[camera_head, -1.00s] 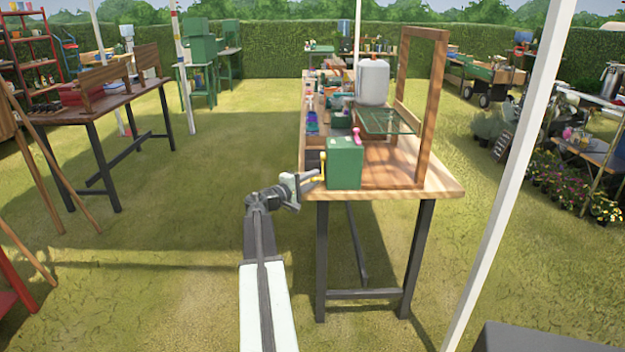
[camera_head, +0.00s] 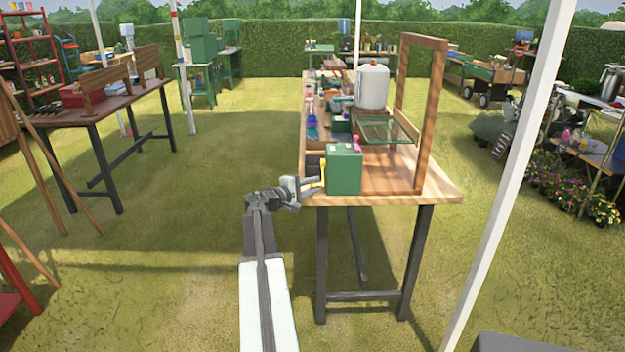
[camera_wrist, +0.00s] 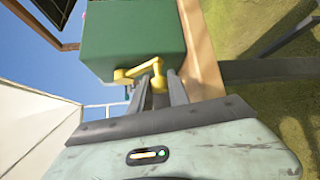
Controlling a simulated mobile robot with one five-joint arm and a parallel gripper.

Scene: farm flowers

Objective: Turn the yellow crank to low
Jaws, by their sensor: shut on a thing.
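The yellow crank (camera_head: 322,170) is on the left side of a green box (camera_head: 344,169) at the near left corner of a wooden table. In the wrist view the crank (camera_wrist: 136,71) is a bent yellow arm on the green box (camera_wrist: 130,38), with a knob at its left end. My gripper (camera_head: 316,186) reaches in from the left at the table's edge. In the wrist view the fingers of my gripper (camera_wrist: 158,84) are close together on the crank's grip end, which they partly hide. I cannot read any low mark.
A pink handle (camera_head: 357,142) shows at the box's far right. Behind it are a glass pane (camera_head: 386,129), a white container (camera_head: 372,86) and an upright wooden frame (camera_head: 433,110) on the table (camera_head: 440,189). A white pole (camera_head: 510,170) stands at right. Grass at left is open.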

